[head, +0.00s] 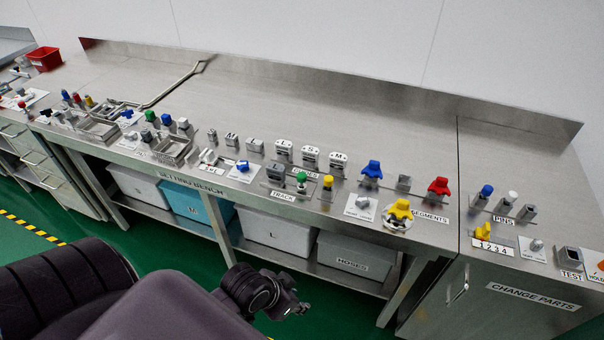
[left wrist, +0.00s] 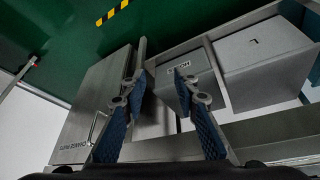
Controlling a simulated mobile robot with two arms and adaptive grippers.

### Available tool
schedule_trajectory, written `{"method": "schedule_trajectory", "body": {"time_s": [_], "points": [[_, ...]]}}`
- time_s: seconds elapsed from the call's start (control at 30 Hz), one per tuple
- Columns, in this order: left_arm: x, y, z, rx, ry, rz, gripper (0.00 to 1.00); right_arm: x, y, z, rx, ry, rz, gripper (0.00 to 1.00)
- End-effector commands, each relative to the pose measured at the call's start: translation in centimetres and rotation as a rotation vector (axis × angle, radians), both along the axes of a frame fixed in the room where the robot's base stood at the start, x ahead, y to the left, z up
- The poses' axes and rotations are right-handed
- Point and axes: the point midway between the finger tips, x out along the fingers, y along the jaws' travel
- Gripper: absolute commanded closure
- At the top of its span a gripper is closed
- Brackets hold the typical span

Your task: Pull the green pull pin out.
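A green knob on a grey post (head: 301,180) stands upright by the TRACK label at the middle of the bench, beside a yellow one. Another green knob (head: 150,117) stands farther left in a row with blue and white ones. I cannot tell for certain which is the pull pin. My left gripper (head: 300,309) is low in front of the bench, below the bench top and apart from both knobs. In the left wrist view its two blue-padded fingers (left wrist: 160,76) are spread with nothing between them. My right gripper is not in view.
The CHANGE PARTS cabinet (head: 500,312) is at the right. Blue (head: 371,171), red (head: 438,188) and yellow (head: 399,211) knobs stand near the SEGMENTS label.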

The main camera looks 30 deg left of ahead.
Motion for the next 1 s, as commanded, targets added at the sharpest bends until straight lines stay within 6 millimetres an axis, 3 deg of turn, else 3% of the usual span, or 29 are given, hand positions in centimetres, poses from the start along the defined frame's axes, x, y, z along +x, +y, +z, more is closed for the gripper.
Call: {"method": "schedule_trajectory", "body": {"time_s": [0.27, 0.4, 0.5, 0.6, 0.7, 1.0], "points": [[9.3, 4.6, 6.0, -0.099, -0.308, -0.061, 0.72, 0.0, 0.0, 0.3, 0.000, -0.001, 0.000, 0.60], [14.8, 9.9, 10.0, -0.128, -0.507, -0.013, 0.72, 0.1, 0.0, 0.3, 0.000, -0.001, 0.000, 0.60], [17.6, 13.6, 12.7, -0.132, -0.624, 0.037, 0.72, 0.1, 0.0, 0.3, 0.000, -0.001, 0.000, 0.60], [19.0, 16.1, 14.5, -0.131, -0.696, 0.075, 0.72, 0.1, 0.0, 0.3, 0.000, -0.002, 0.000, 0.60], [19.7, 17.2, 15.3, -0.131, -0.727, 0.092, 0.72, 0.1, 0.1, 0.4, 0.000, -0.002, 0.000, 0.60], [22.7, 16.9, 14.4, -0.132, -0.732, 0.098, 0.72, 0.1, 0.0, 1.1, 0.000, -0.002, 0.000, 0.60]]}}
